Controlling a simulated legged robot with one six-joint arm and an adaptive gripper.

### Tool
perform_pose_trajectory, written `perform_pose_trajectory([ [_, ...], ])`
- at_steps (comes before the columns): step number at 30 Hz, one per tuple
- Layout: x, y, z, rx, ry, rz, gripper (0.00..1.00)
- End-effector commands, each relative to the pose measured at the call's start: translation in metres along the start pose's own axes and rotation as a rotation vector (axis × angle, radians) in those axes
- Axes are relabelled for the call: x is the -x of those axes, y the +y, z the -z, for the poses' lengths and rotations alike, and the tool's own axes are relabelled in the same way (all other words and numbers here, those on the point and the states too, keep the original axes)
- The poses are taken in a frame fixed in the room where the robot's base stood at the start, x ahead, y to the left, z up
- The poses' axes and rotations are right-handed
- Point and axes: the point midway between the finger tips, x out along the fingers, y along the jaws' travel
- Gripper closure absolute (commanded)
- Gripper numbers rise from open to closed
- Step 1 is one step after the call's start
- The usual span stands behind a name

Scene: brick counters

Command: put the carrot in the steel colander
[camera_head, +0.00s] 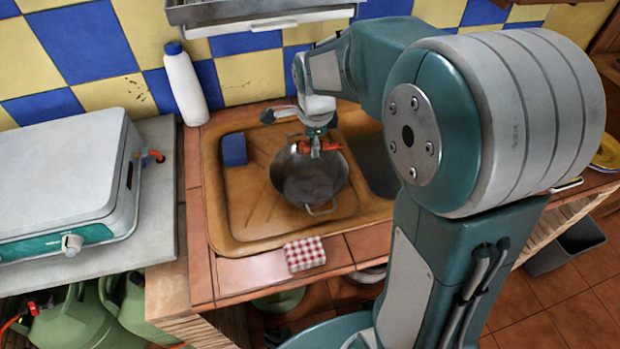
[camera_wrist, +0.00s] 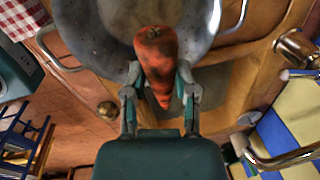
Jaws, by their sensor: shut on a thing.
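The carrot (camera_wrist: 157,62) is orange-red with dark patches. My gripper (camera_wrist: 160,80) is shut on it, with a finger on each side. The steel colander (camera_wrist: 88,40) lies beyond the carrot in the wrist view, and the carrot's thick end overlaps its bowl there. In the head view the colander (camera_head: 308,188) stands upright on the brown sink's drainboard. My gripper (camera_head: 316,150) is above the back part of its bowl, with the carrot (camera_head: 304,147) showing as orange-red bits beside the fingers. The exact height over the bowl is hard to tell.
A blue block (camera_head: 234,149) lies left of the colander on the drainboard (camera_head: 229,205). A red-checked box (camera_head: 304,253) sits at the counter's front. A white bottle (camera_head: 185,85) stands at back left, near a stove (camera_head: 65,175). A tap (camera_wrist: 295,47) shows in the wrist view.

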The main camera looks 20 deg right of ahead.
Motion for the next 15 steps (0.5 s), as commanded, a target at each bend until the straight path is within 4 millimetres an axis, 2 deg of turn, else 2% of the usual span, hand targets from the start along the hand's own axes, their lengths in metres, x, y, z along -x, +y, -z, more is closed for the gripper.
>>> perform_pose_trajectory([
  [4,0.0001,-0.0001,0.0000,0.000,0.000,0.000,1.00],
  [5,0.0002,-0.0001,0.0000,0.000,0.000,0.000,0.59],
  [6,0.0002,-0.0001,0.0000,0.000,0.000,0.000,0.41],
  [7,0.0003,-0.0001,0.0000,0.000,0.000,0.000,0.28],
  [8,0.0003,-0.0001,0.0000,0.000,0.000,0.000,0.23],
  [15,0.0004,-0.0002,0.0000,0.000,0.000,0.001,0.23],
])
